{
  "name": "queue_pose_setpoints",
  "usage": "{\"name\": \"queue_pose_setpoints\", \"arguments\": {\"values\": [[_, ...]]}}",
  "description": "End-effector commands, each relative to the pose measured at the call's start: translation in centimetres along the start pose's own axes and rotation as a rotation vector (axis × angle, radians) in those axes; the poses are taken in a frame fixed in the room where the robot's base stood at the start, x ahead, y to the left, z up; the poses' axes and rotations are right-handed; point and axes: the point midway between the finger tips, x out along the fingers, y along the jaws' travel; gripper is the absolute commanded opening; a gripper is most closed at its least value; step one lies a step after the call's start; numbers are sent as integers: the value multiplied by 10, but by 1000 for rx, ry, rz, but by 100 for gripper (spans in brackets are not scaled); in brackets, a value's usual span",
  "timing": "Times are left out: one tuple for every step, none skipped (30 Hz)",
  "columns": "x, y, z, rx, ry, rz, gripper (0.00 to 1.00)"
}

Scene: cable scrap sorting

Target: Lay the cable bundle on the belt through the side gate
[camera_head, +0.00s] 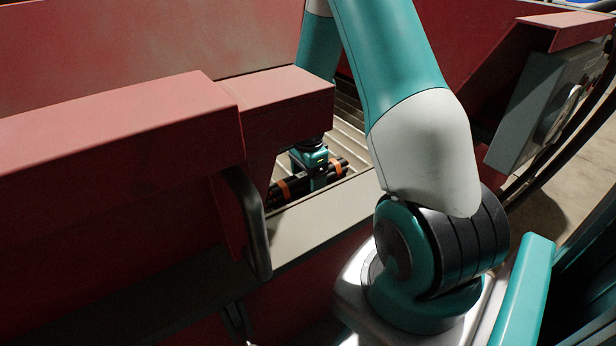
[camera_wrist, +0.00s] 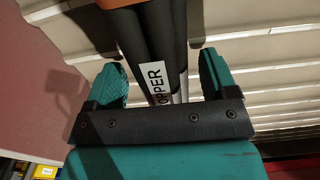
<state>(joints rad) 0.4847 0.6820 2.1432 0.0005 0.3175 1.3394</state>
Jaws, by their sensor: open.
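The cable bundle (camera_head: 294,186) is a set of black cables with orange bands. In the head view it lies in the gate opening, on or just over the pale ribbed belt (camera_head: 348,130). In the wrist view the bundle (camera_wrist: 152,45) runs between my fingers, with a white label reading "OPPER" and part of an orange band at the top. My gripper (camera_head: 316,178) is directly over the bundle. In the wrist view my gripper (camera_wrist: 160,72) is open, its teal fingers on either side with gaps to the cables. Exact contact with the belt is hard to tell.
A red wall (camera_head: 120,125) and gate post stand left of the opening, with a dark handle (camera_head: 246,220) on the near side. A pale sill (camera_head: 320,215) borders the opening in front. A grey box (camera_head: 545,100) is mounted at the right.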

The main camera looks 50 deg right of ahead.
Motion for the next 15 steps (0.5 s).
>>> {"name": "queue_pose_setpoints", "arguments": {"values": [[-13,0,0,0,0,-2,79],[-19,0,0,0,1,-2,79],[-28,0,0,0,1,-3,79],[-35,-1,0,0,1,-3,79],[-42,-1,0,0,1,-4,79],[-52,0,0,0,1,-3,79],[-59,0,0,0,1,-3,79],[-66,0,0,0,1,-3,79],[-74,0,0,0,1,-3,79],[-80,0,0,0,1,-2,79],[-86,0,0,0,1,-2,79],[-93,0,0,0,1,-3,79],[-98,0,0,0,1,-3,79],[-102,0,0,0,0,-2,79],[-106,0,0,0,0,-1,79]]}}
